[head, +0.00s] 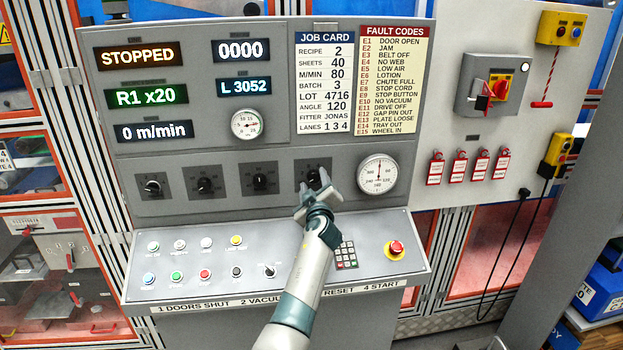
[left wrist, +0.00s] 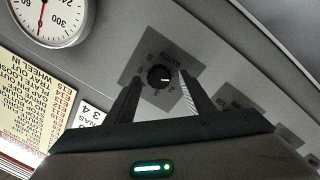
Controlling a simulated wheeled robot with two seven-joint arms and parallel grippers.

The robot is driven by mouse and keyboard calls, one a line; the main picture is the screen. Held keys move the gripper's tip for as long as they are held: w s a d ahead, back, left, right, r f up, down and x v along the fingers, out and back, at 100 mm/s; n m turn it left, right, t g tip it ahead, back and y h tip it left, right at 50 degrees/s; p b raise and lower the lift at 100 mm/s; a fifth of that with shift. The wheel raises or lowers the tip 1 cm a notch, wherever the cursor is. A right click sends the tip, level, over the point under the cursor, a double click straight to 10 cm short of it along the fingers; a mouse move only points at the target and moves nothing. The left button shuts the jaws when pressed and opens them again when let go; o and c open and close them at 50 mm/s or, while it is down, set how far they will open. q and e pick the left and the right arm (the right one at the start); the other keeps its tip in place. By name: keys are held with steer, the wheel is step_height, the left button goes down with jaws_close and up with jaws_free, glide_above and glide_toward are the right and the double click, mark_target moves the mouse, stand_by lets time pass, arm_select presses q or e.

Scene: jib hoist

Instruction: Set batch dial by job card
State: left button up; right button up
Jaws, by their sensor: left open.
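The batch dial (head: 313,177) is the rightmost of the dark knobs in a row on the grey panel. In the left wrist view its black knob (left wrist: 160,76) sits on a grey plate marked BATCH, seen turned, with a pale pointer mark toward the right. The job card (head: 324,82) reads BATCH 3. My left gripper (head: 319,188) is open in front of the dial and partly covers it. In the left wrist view my fingers (left wrist: 160,84) stand either side of the knob; I cannot tell whether they touch it. My right gripper is not in view.
Three similar dials, one of them the neighbouring knob (head: 260,181), lie to the left. A round gauge (head: 378,175) is close on the right. Below, a sloped console (head: 210,285) carries buttons, a keypad (head: 346,256) and a red emergency stop (head: 396,248). The display (head: 138,56) reads STOPPED.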

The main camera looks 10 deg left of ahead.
arm_select(q)
steer(key=shift+s+r, duration=0.1)
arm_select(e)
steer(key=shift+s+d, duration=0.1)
arm_select(q)
steer(key=c, duration=1)
steer(key=shift+c, duration=0.2)
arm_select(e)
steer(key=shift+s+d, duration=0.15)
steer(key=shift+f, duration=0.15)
